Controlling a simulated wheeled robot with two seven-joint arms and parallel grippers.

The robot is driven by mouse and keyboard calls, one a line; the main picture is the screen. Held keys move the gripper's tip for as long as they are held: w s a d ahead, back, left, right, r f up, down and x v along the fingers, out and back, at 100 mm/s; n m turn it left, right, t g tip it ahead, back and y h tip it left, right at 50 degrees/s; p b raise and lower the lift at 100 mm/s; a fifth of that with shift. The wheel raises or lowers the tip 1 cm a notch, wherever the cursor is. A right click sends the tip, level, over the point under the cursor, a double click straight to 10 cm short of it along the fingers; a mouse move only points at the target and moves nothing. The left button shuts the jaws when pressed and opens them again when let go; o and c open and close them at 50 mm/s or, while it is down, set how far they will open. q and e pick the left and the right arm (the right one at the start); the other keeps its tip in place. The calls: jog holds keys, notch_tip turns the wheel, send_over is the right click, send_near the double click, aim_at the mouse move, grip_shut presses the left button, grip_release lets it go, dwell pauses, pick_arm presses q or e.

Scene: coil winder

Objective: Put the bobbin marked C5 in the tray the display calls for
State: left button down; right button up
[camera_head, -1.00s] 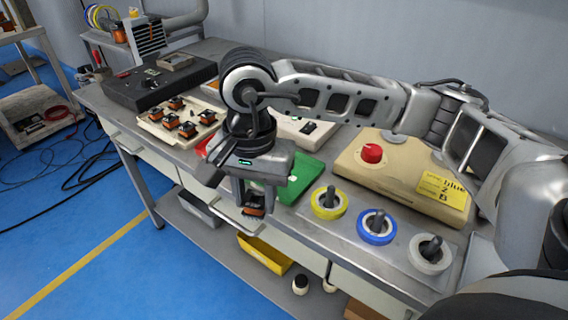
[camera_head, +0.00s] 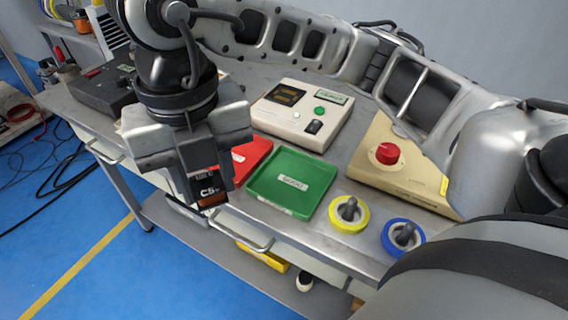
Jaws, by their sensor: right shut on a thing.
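My right gripper (camera_head: 203,190) is shut on the bobbin marked C5 (camera_head: 208,193), a dark piece with an orange-brown lower edge. It holds the bobbin in front of the bench edge, left of the red tray. The green tray (camera_head: 272,206) is empty with a white label on its floor. The red tray (camera_head: 257,152) is partly hidden behind my gripper. The display (camera_head: 286,94) is a dark window on a beige tester behind the trays; its text is too small to read. My left gripper is not in view.
A black box (camera_head: 97,92) sits at far left. The bench front edge runs below the trays.

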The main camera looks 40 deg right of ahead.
jog(key=shift+w+r+m, duration=0.15)
jog(key=shift+m, duration=0.75)
jog(key=b, duration=0.2)
send_near(271, 186)
jog(key=shift+s+a+f, duration=0.4)
jog(key=shift+a+f, duration=0.3)
jog(key=shift+a, duration=0.05)
jog(key=shift+w+d+f, duration=0.1)
jog(key=shift+d+f, duration=0.05)
jog(key=shift+d, duration=0.1)
jog(key=shift+w+d+f, duration=0.15)
jog(key=shift+d+f, duration=0.1)
jog(key=shift+f, duration=0.15)
jog(key=f, duration=0.3)
jog(key=shift+w+d+f, duration=0.1)
jog(key=shift+d+f, duration=0.1)
jog(key=shift+f, duration=0.05)
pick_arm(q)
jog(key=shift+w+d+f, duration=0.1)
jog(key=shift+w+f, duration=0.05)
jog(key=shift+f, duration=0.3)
